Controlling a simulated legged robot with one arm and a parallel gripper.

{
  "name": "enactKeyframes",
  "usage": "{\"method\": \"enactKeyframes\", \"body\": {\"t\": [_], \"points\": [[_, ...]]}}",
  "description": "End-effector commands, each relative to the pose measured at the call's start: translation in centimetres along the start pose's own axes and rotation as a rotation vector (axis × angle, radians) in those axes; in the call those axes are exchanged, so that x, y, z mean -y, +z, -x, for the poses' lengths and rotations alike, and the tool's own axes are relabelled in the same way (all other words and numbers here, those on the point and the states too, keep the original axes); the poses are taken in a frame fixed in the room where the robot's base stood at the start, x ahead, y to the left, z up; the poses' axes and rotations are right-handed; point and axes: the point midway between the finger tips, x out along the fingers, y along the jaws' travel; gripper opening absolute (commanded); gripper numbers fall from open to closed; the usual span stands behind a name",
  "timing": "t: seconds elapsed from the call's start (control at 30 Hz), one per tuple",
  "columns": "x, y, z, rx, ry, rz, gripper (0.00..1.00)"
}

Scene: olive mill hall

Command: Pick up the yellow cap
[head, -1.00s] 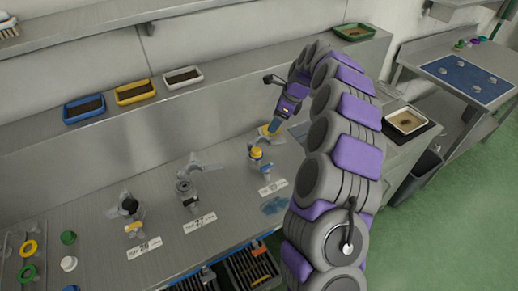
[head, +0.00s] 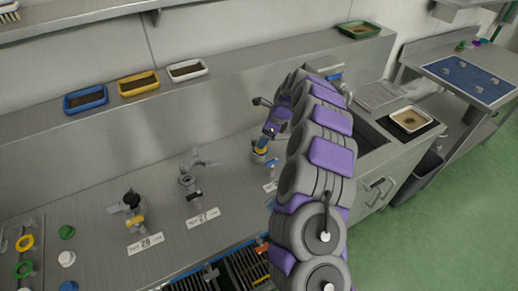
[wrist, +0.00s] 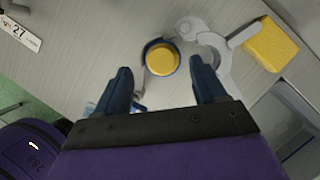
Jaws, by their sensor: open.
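The yellow cap (wrist: 162,60) is round and sits on top of an upright grey fitting with a dark blue rim. In the head view the cap (head: 261,150) is partly covered by my gripper (head: 267,140). In the wrist view my gripper (wrist: 160,72) is open and empty. Its two dark blue fingers are apart, with the cap seen between and slightly beyond their tips. I cannot tell whether a finger touches it. A grey forked clamp (wrist: 215,45) reaches out right of the cap.
A yellow block (wrist: 270,43) lies right of the clamp. Two similar grey fittings (head: 190,183) (head: 130,212) stand left on the steel bench, with number labels. Small trays (head: 86,99) line the ledge behind. Loose caps and rings (head: 66,232) lie at the far left.

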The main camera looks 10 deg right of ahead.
Motion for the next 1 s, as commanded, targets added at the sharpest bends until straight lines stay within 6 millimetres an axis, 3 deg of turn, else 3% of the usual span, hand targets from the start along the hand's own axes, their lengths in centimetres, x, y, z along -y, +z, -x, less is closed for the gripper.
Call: {"method": "enactKeyframes", "body": {"t": [0.3, 0.57, 1.0], "points": [[0.0, -0.6, -4.2, 0.005, 0.002, -0.003, 0.7], [-0.1, -0.2, -4.5, 0.002, -0.001, -0.002, 0.7], [-0.1, -0.4, -4.5, 0.003, 0.0, -0.003, 0.28]]}}
